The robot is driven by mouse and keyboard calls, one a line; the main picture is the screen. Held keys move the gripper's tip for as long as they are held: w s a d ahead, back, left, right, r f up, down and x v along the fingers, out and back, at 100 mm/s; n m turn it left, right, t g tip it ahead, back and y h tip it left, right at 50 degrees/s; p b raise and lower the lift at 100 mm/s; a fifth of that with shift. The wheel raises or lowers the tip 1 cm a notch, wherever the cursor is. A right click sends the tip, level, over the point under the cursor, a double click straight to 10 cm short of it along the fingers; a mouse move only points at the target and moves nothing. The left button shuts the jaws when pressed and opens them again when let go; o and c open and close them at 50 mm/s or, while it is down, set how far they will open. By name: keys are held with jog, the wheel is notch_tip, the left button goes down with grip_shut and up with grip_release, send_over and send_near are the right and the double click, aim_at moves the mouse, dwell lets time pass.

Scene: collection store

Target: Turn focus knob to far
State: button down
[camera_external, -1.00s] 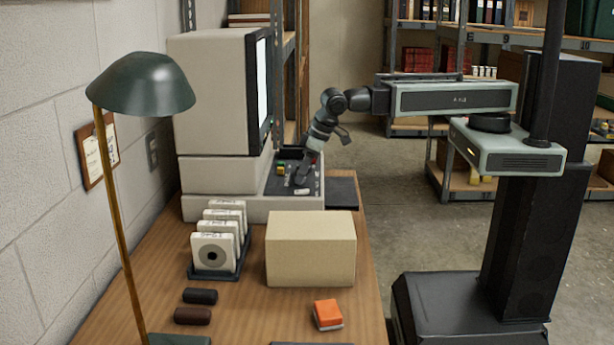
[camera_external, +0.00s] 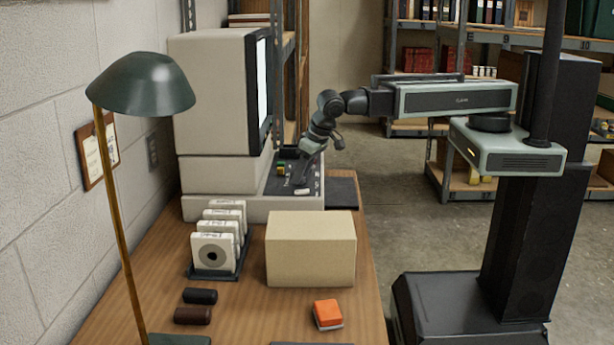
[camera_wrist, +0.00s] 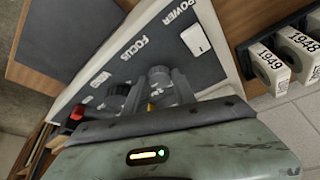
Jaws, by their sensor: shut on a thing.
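The dark control panel (camera_external: 275,183) of the pale microfilm reader (camera_external: 212,95) carries FOCUS and POWER labels; the FOCUS label (camera_wrist: 132,48) shows in the wrist view. My gripper (camera_external: 302,183) points down onto this panel. In the wrist view its fingers (camera_wrist: 168,80) are close together beside the FOCUS label, shut on the focus knob, which is mostly hidden between them. The far and near marks are too small or covered to read. A white power switch (camera_wrist: 195,40) lies to the right of the fingers. A black knob (camera_wrist: 118,90) and a red knob (camera_wrist: 77,112) lie to the left.
A cream box (camera_external: 310,248) stands on the desk in front of the reader. Several white labelled reels (camera_external: 213,253) stand in a rack at left. A green lamp (camera_external: 140,82), two dark cylinders (camera_external: 194,315) and an orange block (camera_external: 327,313) are nearer.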

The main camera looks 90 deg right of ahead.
jog(key=c, duration=1)
grip_release()
jog(key=shift+c, duration=0.2)
jog(key=p+v, duration=0.7)
jog(key=shift+s+r, duration=0.15)
jog(key=shift+r, duration=0.2)
